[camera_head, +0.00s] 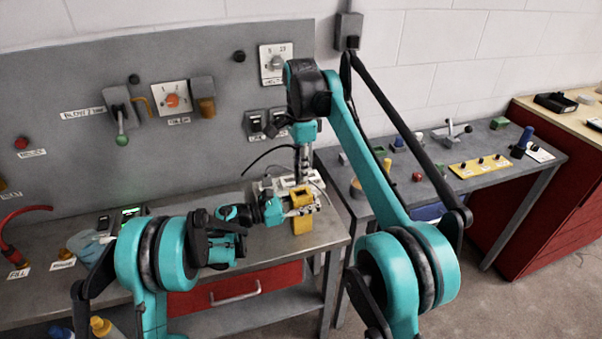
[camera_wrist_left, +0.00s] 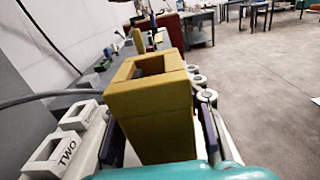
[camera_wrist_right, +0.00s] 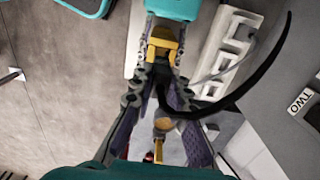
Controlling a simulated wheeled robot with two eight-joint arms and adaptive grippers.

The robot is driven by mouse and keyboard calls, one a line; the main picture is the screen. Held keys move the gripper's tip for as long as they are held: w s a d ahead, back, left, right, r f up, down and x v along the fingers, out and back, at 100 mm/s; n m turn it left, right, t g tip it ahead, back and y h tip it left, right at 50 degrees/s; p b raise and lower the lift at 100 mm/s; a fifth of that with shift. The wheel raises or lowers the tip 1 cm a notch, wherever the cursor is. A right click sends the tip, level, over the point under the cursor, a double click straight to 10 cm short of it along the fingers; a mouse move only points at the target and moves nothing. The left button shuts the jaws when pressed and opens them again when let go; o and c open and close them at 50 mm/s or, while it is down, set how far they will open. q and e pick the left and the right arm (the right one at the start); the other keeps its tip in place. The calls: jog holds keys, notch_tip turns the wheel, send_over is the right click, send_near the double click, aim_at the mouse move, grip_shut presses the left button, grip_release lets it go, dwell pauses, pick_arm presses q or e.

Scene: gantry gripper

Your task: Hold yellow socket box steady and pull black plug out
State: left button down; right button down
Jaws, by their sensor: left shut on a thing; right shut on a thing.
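The yellow socket box (camera_head: 303,226) stands near the right front of the grey workbench. My left gripper (camera_head: 300,206) is shut on it from the left side. In the left wrist view the yellow box (camera_wrist_left: 158,115) is upright between the fingers (camera_wrist_left: 160,130), and its square top opening looks empty. My right gripper (camera_head: 303,180) points down just above the box. In the right wrist view my right gripper (camera_wrist_right: 163,78) is shut on the black plug (camera_wrist_right: 168,98), whose black cable curves away to the right. The plug's tip is hidden.
White holders (camera_wrist_left: 78,118) stand beside the box, one labelled TWO. A grey panel (camera_head: 60,80) with switches and knobs rises behind the bench. A second table (camera_head: 520,150) with small parts stands to the right. The floor beyond the bench's front is clear.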

dwell(0.4)
pick_arm(q)
jog(key=c, duration=0.9)
grip_release()
